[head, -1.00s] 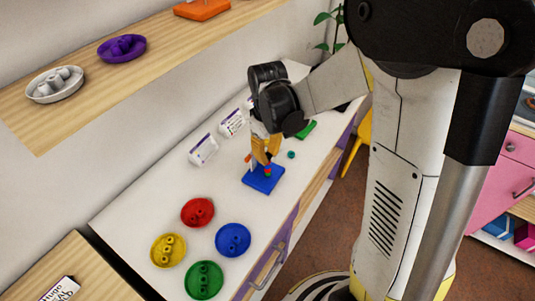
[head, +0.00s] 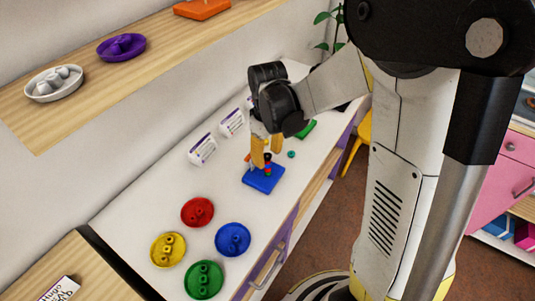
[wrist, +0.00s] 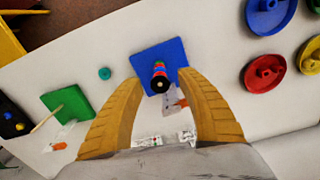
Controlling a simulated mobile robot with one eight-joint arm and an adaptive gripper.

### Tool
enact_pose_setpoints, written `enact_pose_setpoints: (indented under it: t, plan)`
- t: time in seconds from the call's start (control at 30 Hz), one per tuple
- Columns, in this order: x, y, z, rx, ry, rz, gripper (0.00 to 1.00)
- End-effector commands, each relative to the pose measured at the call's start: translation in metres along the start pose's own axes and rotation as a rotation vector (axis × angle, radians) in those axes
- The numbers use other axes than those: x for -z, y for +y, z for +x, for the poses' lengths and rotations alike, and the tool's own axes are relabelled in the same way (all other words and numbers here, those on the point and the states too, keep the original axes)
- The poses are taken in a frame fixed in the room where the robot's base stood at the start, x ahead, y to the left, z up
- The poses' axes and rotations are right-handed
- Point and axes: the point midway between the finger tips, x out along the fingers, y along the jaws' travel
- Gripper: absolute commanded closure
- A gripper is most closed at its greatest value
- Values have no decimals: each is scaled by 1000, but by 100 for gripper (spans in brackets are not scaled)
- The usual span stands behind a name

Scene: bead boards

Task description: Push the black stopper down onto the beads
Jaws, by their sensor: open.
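The blue board (head: 263,180) lies on the white counter and also shows in the wrist view (wrist: 174,53). A short stack of coloured beads (wrist: 159,67) stands on it, with red, green and blue showing. The black stopper (wrist: 159,82) is at the top of the stack; in the wrist view it hides part of the beads, and I cannot tell whether it touches them. My gripper (head: 266,156) has its yellow fingers spread above the board. In the wrist view my gripper (wrist: 161,77) is open, one finger on each side of the stack, with nothing held.
A teal bead (head: 291,154) lies loose beside the board. A green board (wrist: 68,105) lies further along the counter. Red (head: 197,212), blue (head: 233,239), yellow (head: 168,249) and green (head: 204,279) dishes stand nearer. White cards (head: 203,149) stand along the wall.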

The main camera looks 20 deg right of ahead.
Motion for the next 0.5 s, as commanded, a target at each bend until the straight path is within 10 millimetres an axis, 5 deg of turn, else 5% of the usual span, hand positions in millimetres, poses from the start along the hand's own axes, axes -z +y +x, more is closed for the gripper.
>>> enact_pose_setpoints:
  t: [0.23, 0.5]
  plan:
    - [0, 0, -15, 0, 0, 0, 55]
    - [0, 0, -74, 0, 0, 0, 55]
